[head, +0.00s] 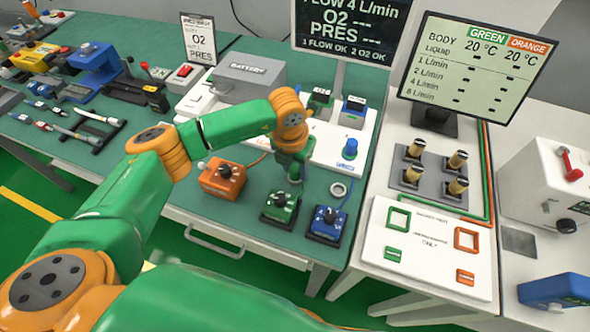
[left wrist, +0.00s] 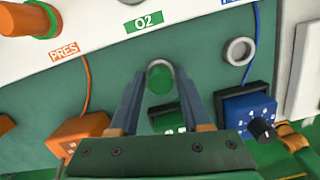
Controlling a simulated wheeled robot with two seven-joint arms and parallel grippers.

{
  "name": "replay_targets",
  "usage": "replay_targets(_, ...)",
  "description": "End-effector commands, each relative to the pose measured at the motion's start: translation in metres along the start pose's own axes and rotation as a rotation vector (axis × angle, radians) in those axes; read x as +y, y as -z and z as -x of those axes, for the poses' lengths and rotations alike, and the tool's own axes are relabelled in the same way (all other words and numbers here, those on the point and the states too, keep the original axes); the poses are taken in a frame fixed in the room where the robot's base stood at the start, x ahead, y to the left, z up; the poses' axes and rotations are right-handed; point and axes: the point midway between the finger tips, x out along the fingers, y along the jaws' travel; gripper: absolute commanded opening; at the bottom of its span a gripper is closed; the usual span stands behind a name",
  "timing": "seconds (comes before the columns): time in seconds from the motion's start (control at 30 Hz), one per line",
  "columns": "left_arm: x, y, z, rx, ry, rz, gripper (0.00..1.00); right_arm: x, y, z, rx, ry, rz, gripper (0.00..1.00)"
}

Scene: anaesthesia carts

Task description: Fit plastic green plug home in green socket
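My left gripper (head: 293,178) points down at the mat behind the green box. In the left wrist view, its two fingers (left wrist: 160,85) stand apart on either side of the green plug (left wrist: 160,83), with small gaps. A grey ring shows around the plug; whether the plug sits in it or above it, I cannot tell. In the head view the gripper hides the plug. The green socket is mostly out of view; a grey rim (left wrist: 131,2) shows above the O2 label (left wrist: 145,22) at the left wrist view's top edge. My right gripper is not in view.
An orange box (head: 222,180), a green box (head: 280,207) and a blue box (head: 327,223) stand near the front edge. An empty grey ring (head: 341,189) lies to the right. A blue plug (head: 349,149) and an orange plug (left wrist: 28,19) are on the white panel.

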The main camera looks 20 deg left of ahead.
Motion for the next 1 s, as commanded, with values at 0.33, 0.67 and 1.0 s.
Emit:
replay_targets(0.33, 0.0, 0.0, 0.0, 0.0, 0.001, 0.0, 0.0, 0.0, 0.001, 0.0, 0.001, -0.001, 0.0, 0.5)
replay_targets(0.67, 0.0, -0.005, 0.028, -0.006, 0.001, -0.002, 0.0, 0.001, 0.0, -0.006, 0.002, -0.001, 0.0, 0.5)
replay_targets(1.0, -0.02, 0.07, 0.11, -0.007, -0.002, -0.006, 0.0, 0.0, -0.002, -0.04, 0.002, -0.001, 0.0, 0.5)
